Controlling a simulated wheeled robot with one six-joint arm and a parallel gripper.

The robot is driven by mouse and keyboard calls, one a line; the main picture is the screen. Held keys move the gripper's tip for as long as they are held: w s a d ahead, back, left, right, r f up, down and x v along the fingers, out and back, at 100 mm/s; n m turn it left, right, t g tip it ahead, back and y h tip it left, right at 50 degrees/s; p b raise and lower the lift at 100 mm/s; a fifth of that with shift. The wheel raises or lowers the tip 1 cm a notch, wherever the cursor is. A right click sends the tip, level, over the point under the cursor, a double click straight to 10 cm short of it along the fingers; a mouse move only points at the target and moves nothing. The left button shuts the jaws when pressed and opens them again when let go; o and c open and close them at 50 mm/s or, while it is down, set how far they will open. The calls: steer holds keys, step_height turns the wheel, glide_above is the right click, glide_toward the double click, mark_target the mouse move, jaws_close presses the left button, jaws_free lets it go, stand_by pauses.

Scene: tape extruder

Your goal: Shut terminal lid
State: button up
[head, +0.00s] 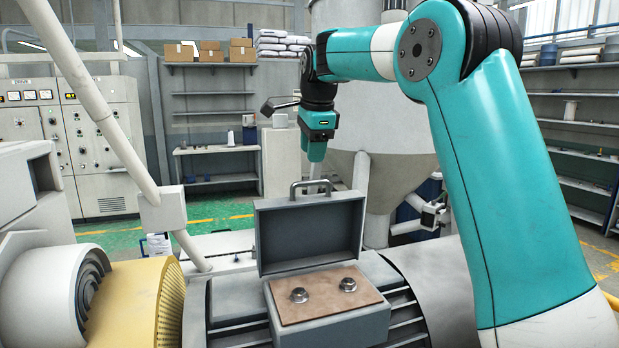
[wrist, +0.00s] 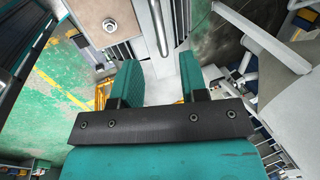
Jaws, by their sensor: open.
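The grey terminal box (head: 335,335) sits on the ribbed motor body, with a tan board (head: 320,294) and two metal studs inside. Its grey lid (head: 312,230) stands open and upright at the rear of the box, with an arched handle (head: 310,184) on its top edge. My gripper (head: 315,155) hangs fingers-down above and behind the lid, apart from it as far as I can tell. In the wrist view my gripper (wrist: 162,76) has its two teal fingers spread with nothing between them. The tan board (wrist: 98,14) with one stud shows at the top there.
A yellow ribbed coupling (head: 140,300) lies left of the box. A pale slanted pole (head: 105,110) rises at the left. A large grey hopper (head: 380,130) stands behind my gripper. The space above the open box is clear.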

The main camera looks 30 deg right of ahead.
mark_target(310, 180)
steer(key=p+x, duration=0.1)
steer(key=x, duration=0.5)
steer(key=shift+w+f, duration=0.15)
steer(key=shift+f, duration=0.2)
jaws_close()
